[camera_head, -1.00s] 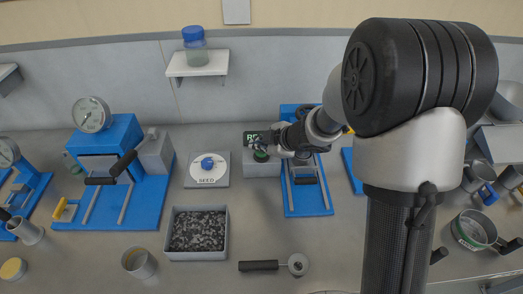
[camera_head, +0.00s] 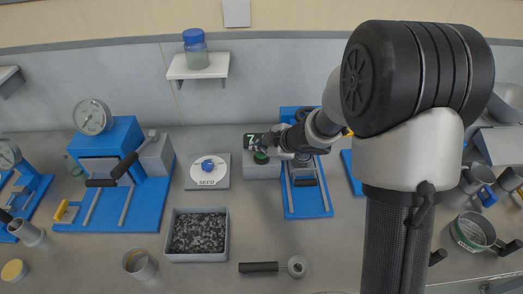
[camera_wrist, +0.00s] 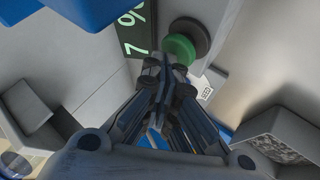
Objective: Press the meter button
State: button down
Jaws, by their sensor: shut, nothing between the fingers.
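The meter is a light grey box (camera_head: 261,171) with a dark display (camera_head: 254,141) on top. The display shows green characters starting with 7, partly hidden by my gripper in the head view. In the wrist view the display (camera_wrist: 136,28) shows a 7 and a percent sign. The green meter button (camera_head: 261,157) also shows in the wrist view (camera_wrist: 180,48), round with a dark collar. My gripper (camera_wrist: 167,72) is shut and empty, its fingertips right beside the button's lower edge in that picture. I cannot tell whether they touch it.
A blue stand (camera_head: 308,196) is right of the meter. A SEED plate (camera_head: 207,180) with a blue knob is to its left. A grey tray (camera_head: 199,258) of dark grains and a black-handled tool (camera_head: 262,267) lie in front. Bare bench lies between them.

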aim_at(260, 154)
jog(key=shift+r+p, duration=0.45)
jog(key=shift+r, duration=0.15)
notch_tip(260, 154, up, 5)
jog(key=p, duration=0.5)
jog(key=shift+r+p, duration=0.1)
jog(key=shift+p, duration=0.2)
dwell(0.3)
